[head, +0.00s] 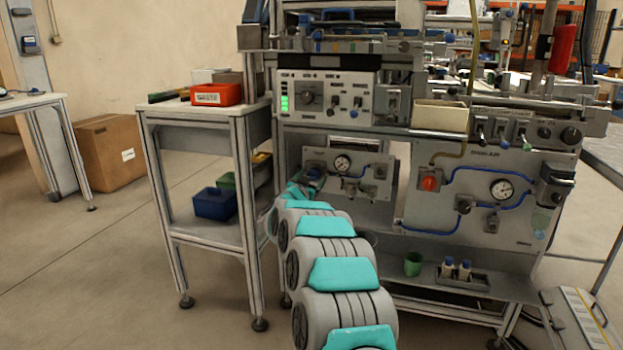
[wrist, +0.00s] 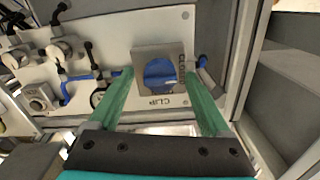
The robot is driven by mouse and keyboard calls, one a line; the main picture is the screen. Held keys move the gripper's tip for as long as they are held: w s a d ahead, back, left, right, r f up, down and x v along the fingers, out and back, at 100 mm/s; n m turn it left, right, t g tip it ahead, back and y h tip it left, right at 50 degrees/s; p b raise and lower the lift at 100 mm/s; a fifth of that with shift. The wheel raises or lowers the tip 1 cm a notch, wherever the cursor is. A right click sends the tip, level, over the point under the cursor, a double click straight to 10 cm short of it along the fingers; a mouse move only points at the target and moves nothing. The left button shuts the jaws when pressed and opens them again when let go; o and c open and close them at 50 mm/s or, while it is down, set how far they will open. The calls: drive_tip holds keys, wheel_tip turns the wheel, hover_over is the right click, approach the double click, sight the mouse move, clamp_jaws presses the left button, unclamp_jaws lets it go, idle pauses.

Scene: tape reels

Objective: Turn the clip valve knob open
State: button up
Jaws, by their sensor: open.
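The clip valve knob (wrist: 160,74) is blue and sits in a grey square housing (wrist: 144,54) on a pale panel, with a "CLIP" label beside it in the wrist view. My gripper (wrist: 158,80) is open, its two green fingers on either side of the knob and housing. I cannot tell whether the fingertips touch the knob. A small light mark shows on the knob, near "CLOSED" lettering on the housing. In the head view my gripper (head: 311,178) is at the left end of the lower left panel (head: 378,163), and my arm hides the knob.
A gauge (head: 342,163), blue tubing and small fittings are on the same panel. A metal frame post (wrist: 243,50) stands close to the right finger in the wrist view. A side table (head: 200,108) with a red bin (head: 216,94) stands left of my arm.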

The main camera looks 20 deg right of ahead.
clamp_jaws()
idle(0.7)
